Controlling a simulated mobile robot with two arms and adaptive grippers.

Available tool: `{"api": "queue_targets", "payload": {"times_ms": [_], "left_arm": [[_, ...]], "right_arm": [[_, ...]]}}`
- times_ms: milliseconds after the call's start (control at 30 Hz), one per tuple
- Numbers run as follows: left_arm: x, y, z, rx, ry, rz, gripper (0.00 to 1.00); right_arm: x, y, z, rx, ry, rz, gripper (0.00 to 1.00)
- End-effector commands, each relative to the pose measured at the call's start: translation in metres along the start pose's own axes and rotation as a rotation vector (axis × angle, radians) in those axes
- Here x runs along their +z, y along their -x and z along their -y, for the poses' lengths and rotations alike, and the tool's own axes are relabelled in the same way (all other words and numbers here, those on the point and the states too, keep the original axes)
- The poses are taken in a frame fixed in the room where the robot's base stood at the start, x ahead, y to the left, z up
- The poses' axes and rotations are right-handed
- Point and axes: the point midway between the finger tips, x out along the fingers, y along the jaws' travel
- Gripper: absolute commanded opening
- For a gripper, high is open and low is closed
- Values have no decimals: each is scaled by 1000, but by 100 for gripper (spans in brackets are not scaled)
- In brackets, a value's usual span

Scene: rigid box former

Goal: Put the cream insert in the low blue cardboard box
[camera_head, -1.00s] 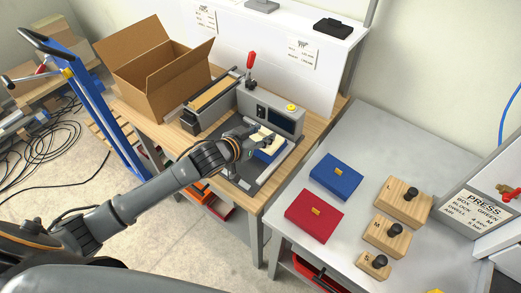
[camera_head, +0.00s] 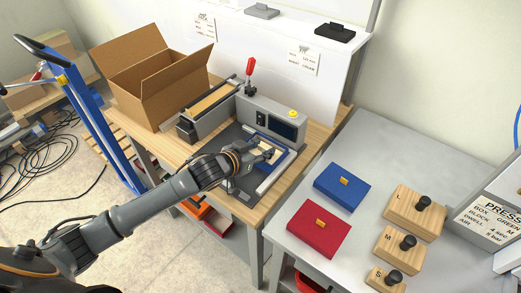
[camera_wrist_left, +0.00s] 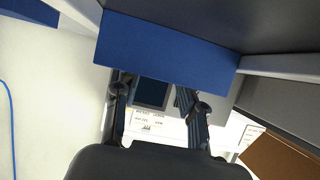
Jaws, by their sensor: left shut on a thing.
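The low blue cardboard box (camera_wrist_left: 168,52) sits on the grey plate of the forming machine. In the left wrist view its blue side fills the upper middle and hides the fingertips. The cream insert (camera_head: 258,148) shows in the head view as a small pale patch at the box's opening, partly hidden by my gripper. My left gripper (camera_head: 268,154) is shut on the cream insert, low at the box. I cannot tell whether the insert touches the box floor. My right gripper is not in view.
The machine has a grey housing (camera_head: 273,120) and a red-handled lever (camera_head: 250,70) behind. An open brown carton (camera_head: 155,85) stands to the left. A closed blue box (camera_head: 342,186), a red box (camera_head: 318,228) and wooden knobbed blocks (camera_head: 414,214) lie on the grey table at right.

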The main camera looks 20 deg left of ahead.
Motion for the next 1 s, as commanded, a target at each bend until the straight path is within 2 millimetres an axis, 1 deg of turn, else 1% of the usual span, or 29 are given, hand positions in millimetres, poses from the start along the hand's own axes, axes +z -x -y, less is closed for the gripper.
{"api": "queue_targets", "payload": {"times_ms": [33, 67, 100, 167, 467, 567, 667, 767, 1000], "left_arm": [[2, -1, 0, 0, 1, 1, 24], [3, -1, 0, 0, 0, 1, 42], [2, -1, 0, -1, 0, 1, 50], [2, -1, 0, 0, 0, 1, 62], [1, 0, 0, 0, 0, 0, 63], [0, 3, 0, 0, 0, 0, 63], [1, 15, 0, 0, 1, 1, 63], [2, 33, 0, 1, -1, 2, 63], [2, 84, 0, 0, -1, 4, 63]], "right_arm": [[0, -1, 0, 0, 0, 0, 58], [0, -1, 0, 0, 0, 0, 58], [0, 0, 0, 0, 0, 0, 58], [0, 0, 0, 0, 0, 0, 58], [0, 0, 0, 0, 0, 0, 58], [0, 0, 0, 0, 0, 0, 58], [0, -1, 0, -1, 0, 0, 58], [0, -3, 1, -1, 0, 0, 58], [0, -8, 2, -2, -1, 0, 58]]}}
